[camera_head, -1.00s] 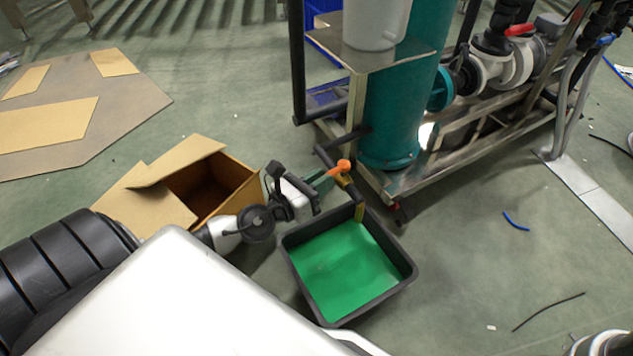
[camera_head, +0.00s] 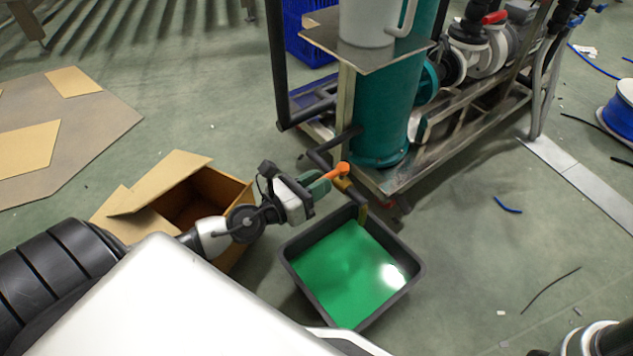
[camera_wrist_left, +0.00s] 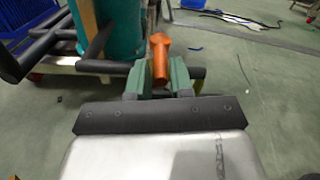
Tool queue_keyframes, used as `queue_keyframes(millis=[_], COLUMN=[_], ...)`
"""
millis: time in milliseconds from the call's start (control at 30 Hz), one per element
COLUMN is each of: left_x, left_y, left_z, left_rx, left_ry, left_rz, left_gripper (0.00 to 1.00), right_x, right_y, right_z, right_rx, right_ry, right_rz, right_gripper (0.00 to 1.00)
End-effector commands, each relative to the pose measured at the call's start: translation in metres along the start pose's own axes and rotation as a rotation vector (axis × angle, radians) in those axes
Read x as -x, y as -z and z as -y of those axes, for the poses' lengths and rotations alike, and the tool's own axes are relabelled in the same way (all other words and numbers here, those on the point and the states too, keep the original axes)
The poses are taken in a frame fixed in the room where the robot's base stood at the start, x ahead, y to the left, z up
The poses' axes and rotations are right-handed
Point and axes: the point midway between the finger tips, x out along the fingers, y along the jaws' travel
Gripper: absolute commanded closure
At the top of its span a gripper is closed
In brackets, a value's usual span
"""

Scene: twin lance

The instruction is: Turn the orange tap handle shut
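The orange tap handle (camera_head: 337,171) sits on a brass tap (camera_head: 352,194) at the end of a dark pipe, above a black tray of green liquid (camera_head: 424,268). My left gripper (camera_head: 322,180) is right at the handle. In the left wrist view the handle (camera_wrist_left: 159,58) stands between the two green fingers of my left gripper (camera_wrist_left: 158,78). The fingers are apart, and I cannot tell whether either touches the handle. In the head view the fingers partly hide the handle's near end. My right gripper is not in view.
An open cardboard box (camera_head: 182,193) stands behind my left arm. A metal frame with a teal cylinder (camera_head: 384,110) and a white jug (camera_head: 368,22) is just beyond the tap. Loose cable pieces (camera_head: 508,206) lie on the open floor at right.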

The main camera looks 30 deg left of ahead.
Motion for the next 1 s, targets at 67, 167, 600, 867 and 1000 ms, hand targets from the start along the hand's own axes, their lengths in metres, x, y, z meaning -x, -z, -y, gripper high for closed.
queue_keyframes(millis=[67,167,600,867,1000], left_x=[0.000,0.000,0.017,0.058,0.077], left_y=[0.000,0.000,0.003,0.005,0.005], left_z=[0.000,0.000,-0.001,0.000,-0.001], left_rx=[0.000,0.000,0.000,-0.001,-0.003], left_ry=[-0.001,0.000,-0.001,0.002,-0.001], left_rz=[0.000,0.001,-0.001,-0.004,-0.005], left_gripper=[0.66,0.59,0.59,0.59,0.59], right_x=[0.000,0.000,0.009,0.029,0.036], right_y=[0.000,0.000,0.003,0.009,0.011], right_z=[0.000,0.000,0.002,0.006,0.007], right_rx=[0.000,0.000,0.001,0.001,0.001], right_ry=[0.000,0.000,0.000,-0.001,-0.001], right_rz=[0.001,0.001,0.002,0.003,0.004], right_gripper=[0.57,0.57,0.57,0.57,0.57])
